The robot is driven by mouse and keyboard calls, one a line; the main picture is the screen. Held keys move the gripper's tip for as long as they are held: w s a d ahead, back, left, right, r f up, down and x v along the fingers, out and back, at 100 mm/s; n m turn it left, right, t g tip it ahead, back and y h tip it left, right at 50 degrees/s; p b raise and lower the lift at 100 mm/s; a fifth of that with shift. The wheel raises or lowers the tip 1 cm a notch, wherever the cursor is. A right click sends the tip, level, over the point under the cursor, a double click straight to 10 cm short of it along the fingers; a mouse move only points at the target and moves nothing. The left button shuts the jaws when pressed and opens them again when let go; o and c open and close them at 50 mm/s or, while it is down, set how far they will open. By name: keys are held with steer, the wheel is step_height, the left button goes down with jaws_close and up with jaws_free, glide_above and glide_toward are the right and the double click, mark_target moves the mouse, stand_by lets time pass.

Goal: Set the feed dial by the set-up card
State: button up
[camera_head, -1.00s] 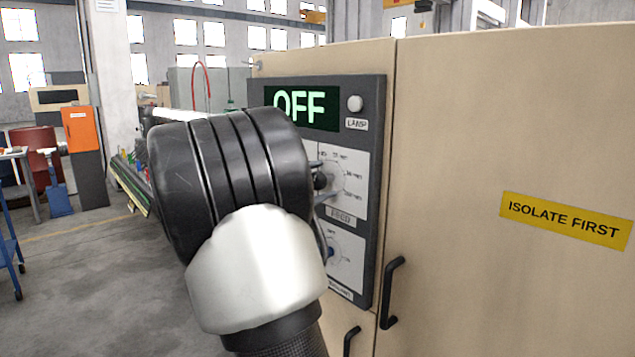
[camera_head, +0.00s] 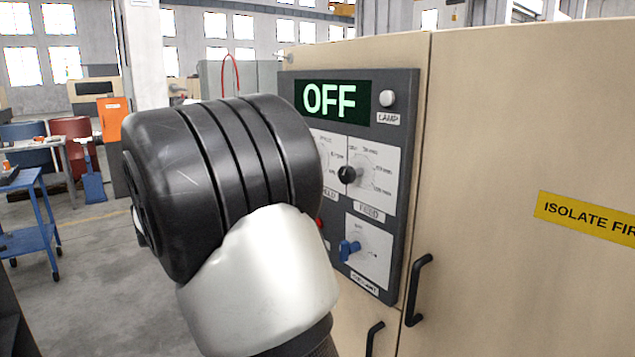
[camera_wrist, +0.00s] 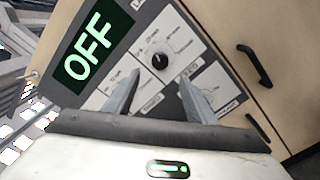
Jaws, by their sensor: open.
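The feed dial (camera_head: 349,174) is a black knob on a white plate with small marks around it, above the label FEED. The marks are too small to read surely, and I cannot tell its setting. In the wrist view the feed dial (camera_wrist: 160,60) lies just beyond my gripper (camera_wrist: 159,82), between the lines of the two fingers. The fingers are spread with nothing between them, apart from the knob. In the head view my arm's black and white links hide the gripper. I see no set-up card in either view.
The grey panel's display (camera_head: 332,101) reads OFF. A white lamp button (camera_head: 387,99) is beside it; a blue coolant knob (camera_head: 349,250) sits below the feed dial. Another dial at left is partly hidden. Black door handles (camera_head: 418,290) stick out. A blue cart (camera_head: 35,225) stands left.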

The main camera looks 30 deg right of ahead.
steer(key=shift+s+a, duration=0.1)
steer(key=shift+a, duration=1.45)
steer(key=s+a+f+m+y, duration=0.2)
steer(key=s+f+y, duration=0.4)
steer(key=s, duration=0.3)
steer(key=s+a+f+m+y, duration=0.25)
steer(key=s+f+y, duration=0.35)
steer(key=s, duration=0.4)
steer(key=s+a+m+t+y, duration=0.4)
steer(key=s+a+y, duration=0.15)
steer(key=a, duration=0.45)
step_height(320, 180, up, 11)
steer(key=w+p, duration=0.1)
steer(key=p, duration=1.1)
steer(key=shift+f, duration=0.15)
steer(key=shift+a+y, duration=0.1)
steer(key=shift+y, duration=0.15)
steer(key=shift+c, duration=0.2)
